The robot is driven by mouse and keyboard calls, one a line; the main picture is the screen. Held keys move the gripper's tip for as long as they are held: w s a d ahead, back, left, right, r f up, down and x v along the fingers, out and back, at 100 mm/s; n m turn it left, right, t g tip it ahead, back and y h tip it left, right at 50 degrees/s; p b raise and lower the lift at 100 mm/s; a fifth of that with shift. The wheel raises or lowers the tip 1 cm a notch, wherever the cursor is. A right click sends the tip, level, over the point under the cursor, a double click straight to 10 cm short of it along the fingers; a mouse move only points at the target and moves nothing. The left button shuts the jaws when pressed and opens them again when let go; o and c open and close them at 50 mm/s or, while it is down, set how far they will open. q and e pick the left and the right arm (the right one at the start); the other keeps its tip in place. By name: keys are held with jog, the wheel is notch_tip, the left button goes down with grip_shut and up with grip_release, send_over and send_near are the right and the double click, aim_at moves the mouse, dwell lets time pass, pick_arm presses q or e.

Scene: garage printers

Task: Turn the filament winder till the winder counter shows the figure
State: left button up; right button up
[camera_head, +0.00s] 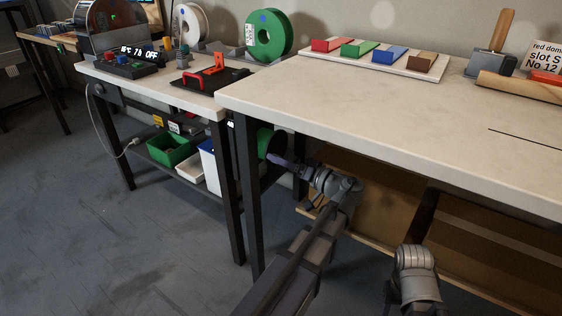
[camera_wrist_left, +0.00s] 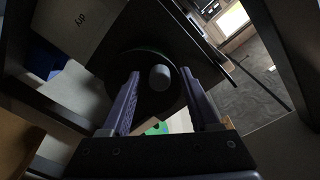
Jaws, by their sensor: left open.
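My left gripper (camera_head: 272,158) reaches under the front table toward a green-and-dark round thing (camera_head: 265,142), which looks like the filament winder and is partly hidden by the table leg. In the left wrist view my left gripper (camera_wrist_left: 163,85) is open, its fingers at either side of a pale grey knob (camera_wrist_left: 160,78). The knob stands on a dark disc (camera_wrist_left: 145,97); I cannot tell whether a finger touches it. I cannot make out the winder counter or its figure. Part of my right arm shows at the lower right; its gripper is not visible.
The pale front table (camera_head: 380,125) and its dark leg (camera_head: 249,200) are close to my left arm. A lower shelf holds a green bin (camera_head: 172,150). A lit display (camera_head: 139,50) and a green spool (camera_head: 269,36) stand on the left bench. Floor at left is clear.

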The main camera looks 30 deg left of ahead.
pick_arm(q)
grip_shut()
dwell(0.4)
